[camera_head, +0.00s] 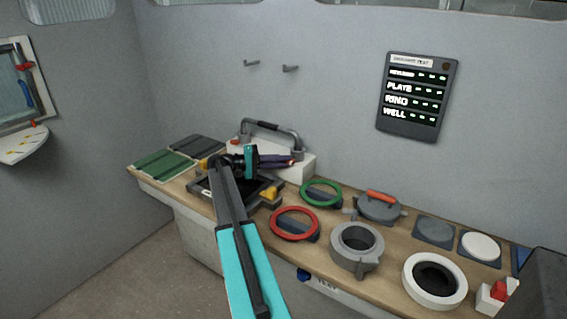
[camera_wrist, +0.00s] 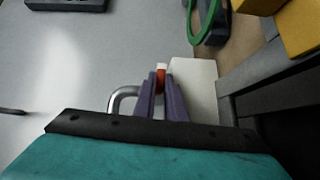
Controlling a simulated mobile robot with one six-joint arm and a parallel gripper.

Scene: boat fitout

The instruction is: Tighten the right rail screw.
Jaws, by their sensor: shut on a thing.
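The rail (camera_head: 272,128) is a grey tube with a dark grip on a white block (camera_head: 305,168) at the back of the bench. Its curved end also shows in the wrist view (camera_wrist: 122,97). My gripper (camera_head: 291,161) has purple fingers and is at the right part of the block. In the wrist view the fingers (camera_wrist: 161,88) are shut on a small red piece with a white end, which looks like the right rail screw (camera_wrist: 161,74). The fingers hide part of it, and how far it is screwed in cannot be seen. A red piece (camera_head: 234,142) shows at the block's left end.
A dark tray with yellow corners (camera_head: 268,193) lies beneath my arm. Green (camera_head: 321,182) and red (camera_head: 272,225) rings, a grey collar (camera_head: 346,262) and a white ring (camera_head: 409,273) stand to the right. A dark panel (camera_head: 417,127) hangs on the wall.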

